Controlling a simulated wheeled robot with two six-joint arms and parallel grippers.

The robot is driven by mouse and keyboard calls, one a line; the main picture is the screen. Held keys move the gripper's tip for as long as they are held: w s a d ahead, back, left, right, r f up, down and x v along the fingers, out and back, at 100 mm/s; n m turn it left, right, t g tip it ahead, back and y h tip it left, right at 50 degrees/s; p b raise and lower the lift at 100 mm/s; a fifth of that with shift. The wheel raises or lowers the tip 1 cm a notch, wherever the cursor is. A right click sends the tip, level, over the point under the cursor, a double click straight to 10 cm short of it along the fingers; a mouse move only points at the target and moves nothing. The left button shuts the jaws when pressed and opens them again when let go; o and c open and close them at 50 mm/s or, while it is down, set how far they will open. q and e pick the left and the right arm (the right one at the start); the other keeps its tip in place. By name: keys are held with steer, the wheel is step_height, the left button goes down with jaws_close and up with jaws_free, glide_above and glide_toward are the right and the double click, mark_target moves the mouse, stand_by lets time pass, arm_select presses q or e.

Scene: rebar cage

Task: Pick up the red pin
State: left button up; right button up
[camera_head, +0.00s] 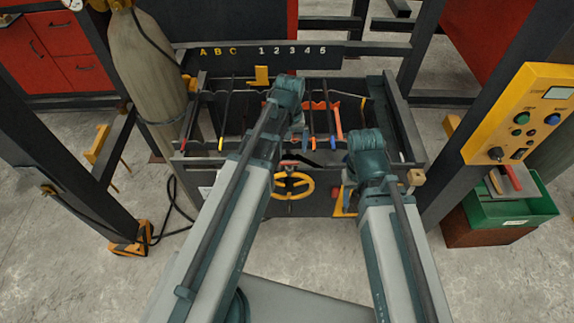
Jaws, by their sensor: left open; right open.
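Several thin dark rods with coloured tips lie across the dark rack. A red tip (183,145) shows at the rack's front left, and another small red tip (313,143) shows near the middle. I cannot tell which is the red pin. My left gripper (298,132) is over the middle of the rack, near the second red tip; its fingers are mostly hidden by my arm. My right gripper (349,178) is low at the front right of the rack, small and dark. Both are open, with nothing seen held.
An orange bracket (336,120) stands in the rack between my wrists. A yellow handwheel (293,186) is on the rack's front. A gas cylinder (150,85) stands left. A yellow control panel (525,112) and green crate (515,206) are right. Dark posts flank the rack.

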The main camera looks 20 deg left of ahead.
mark_target(289, 164)
arm_select(q)
step_height(289, 164, down, 8)
steer(key=b, duration=0.7)
steer(key=shift+r, duration=0.1)
steer(key=shift+f+b, duration=0.3)
steer(key=shift+b, duration=0.2)
steer(key=f+b, duration=0.5)
steer(key=shift+w+f, duration=0.15)
steer(key=shift+w, duration=0.1)
steer(key=shift+c, duration=0.3)
steer(key=c, duration=1.2)
steer(key=shift+r, duration=0.2)
steer(key=shift+c, duration=0.2)
step_height(289, 164, up, 10)
steer(key=p, duration=1)
steer(key=shift+f, duration=0.1)
